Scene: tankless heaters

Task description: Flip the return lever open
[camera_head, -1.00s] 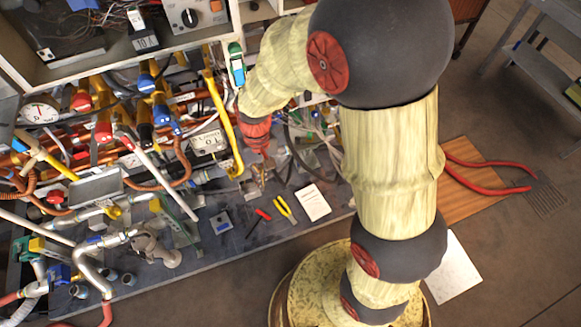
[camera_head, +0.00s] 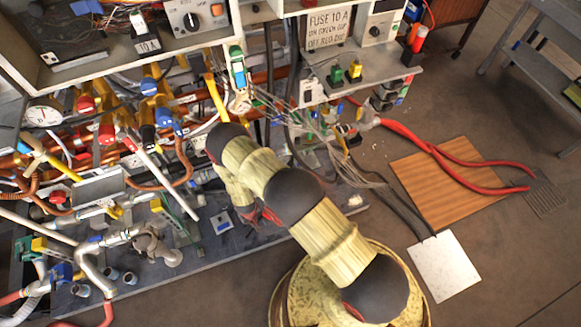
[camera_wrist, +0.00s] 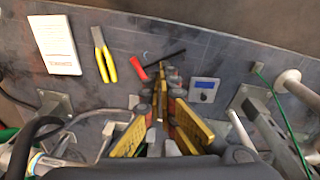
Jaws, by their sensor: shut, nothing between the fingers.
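Several valves with coloured handles stand on the pipework at the left of the head view. A long yellow lever (camera_head: 216,97) slants near the middle, and a yellow-handled lever (camera_head: 50,160) is at the far left. I cannot tell which handle is the return lever. My gripper (camera_wrist: 164,76) is shut and empty in the wrist view, its fingers pointing over the grey bench surface. No lever is between its fingers. In the head view my folded arm hides most of the gripper, low by the bench's front part.
In the wrist view, yellow-handled pliers (camera_wrist: 103,55), a red-handled tool (camera_wrist: 140,70), a white paper (camera_wrist: 54,44) and a small display box (camera_wrist: 204,89) lie on the bench. Pipes flank both sides. Red hoses (camera_head: 440,150) cross a wooden board (camera_head: 430,195) on the floor.

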